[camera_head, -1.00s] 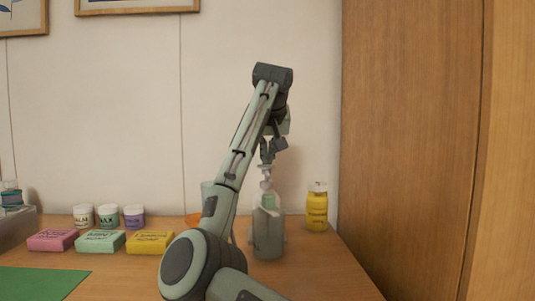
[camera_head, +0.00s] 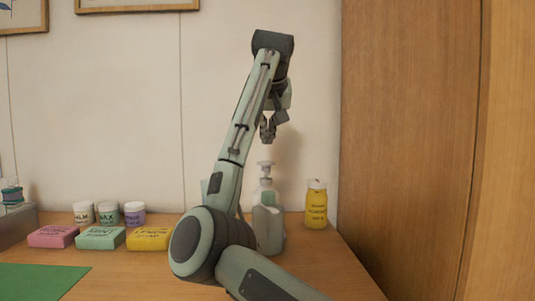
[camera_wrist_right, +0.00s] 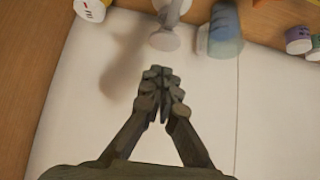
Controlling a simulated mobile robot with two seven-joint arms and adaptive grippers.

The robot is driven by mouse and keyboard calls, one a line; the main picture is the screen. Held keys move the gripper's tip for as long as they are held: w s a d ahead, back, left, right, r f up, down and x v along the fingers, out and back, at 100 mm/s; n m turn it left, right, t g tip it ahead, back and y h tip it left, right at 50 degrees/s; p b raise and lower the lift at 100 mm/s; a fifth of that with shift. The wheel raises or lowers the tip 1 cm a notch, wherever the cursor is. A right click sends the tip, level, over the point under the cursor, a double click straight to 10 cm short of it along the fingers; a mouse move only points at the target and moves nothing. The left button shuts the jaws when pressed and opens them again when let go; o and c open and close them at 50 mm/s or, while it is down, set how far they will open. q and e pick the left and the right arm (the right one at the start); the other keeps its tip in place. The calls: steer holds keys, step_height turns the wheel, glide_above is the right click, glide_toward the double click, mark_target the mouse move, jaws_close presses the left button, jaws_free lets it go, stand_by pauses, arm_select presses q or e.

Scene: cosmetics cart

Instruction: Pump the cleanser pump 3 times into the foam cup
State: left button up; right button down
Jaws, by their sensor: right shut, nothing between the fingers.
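The cleanser pump (camera_head: 268,228), a translucent pale bottle with a white pump head (camera_head: 266,165), stands upright on the table, right of my forearm. My right gripper (camera_head: 268,132) is shut and empty above the pump head, with a small gap between them. In the right wrist view the shut fingers (camera_wrist_right: 160,85) point toward the pale round pump head (camera_wrist_right: 164,40). A bluish cup-like thing (camera_wrist_right: 225,30) stands beside the pump there; I cannot tell for sure that it is the foam cup. In the head view my arm mostly hides that spot. My left gripper is out of view.
A yellow bottle (camera_head: 316,205) stands right of the pump, near a wooden panel (camera_head: 410,140). Pink, green and yellow soap boxes (camera_head: 52,236) and several small jars (camera_head: 108,212) stand to the left. A green mat (camera_head: 40,282) lies at front left.

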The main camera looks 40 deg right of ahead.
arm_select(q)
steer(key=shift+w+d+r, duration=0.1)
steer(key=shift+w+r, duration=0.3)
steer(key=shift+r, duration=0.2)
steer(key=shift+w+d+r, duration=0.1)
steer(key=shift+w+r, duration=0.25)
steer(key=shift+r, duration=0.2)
arm_select(e)
steer(key=v, duration=0.6)
steer(key=shift+s+a+r, duration=0.15)
steer(key=shift+r, duration=0.15)
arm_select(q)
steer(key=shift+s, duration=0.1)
